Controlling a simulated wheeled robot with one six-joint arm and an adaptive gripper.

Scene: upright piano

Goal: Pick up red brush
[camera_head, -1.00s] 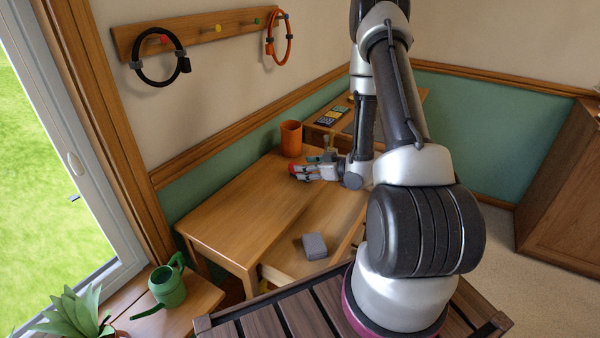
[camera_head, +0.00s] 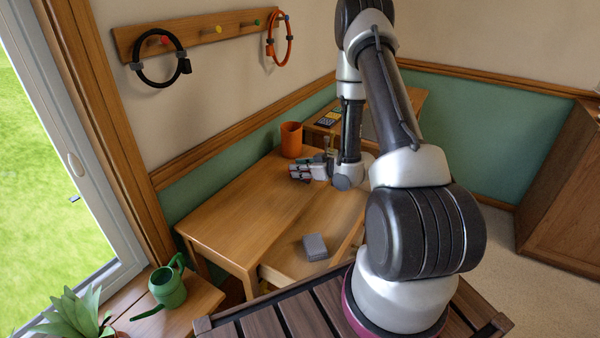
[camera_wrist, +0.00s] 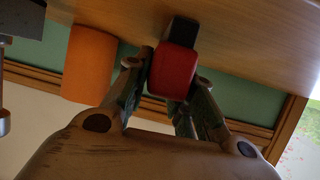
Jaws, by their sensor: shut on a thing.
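The red brush (camera_wrist: 172,72) shows in the wrist view as a red block with a dark end, between the fingers of my gripper (camera_wrist: 172,85). My gripper is shut on it. In the head view my gripper (camera_head: 303,174) is over the far part of the wooden table (camera_head: 235,215), near the orange cup. The brush is mostly hidden there by the fingers; I cannot tell whether it touches the table top.
An orange cup (camera_head: 290,139) stands at the table's back edge, close to my gripper; it also shows in the wrist view (camera_wrist: 88,65). A grey block (camera_head: 315,247) lies toward the front. A green watering can (camera_head: 168,287) stands at lower left. The table's left part is clear.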

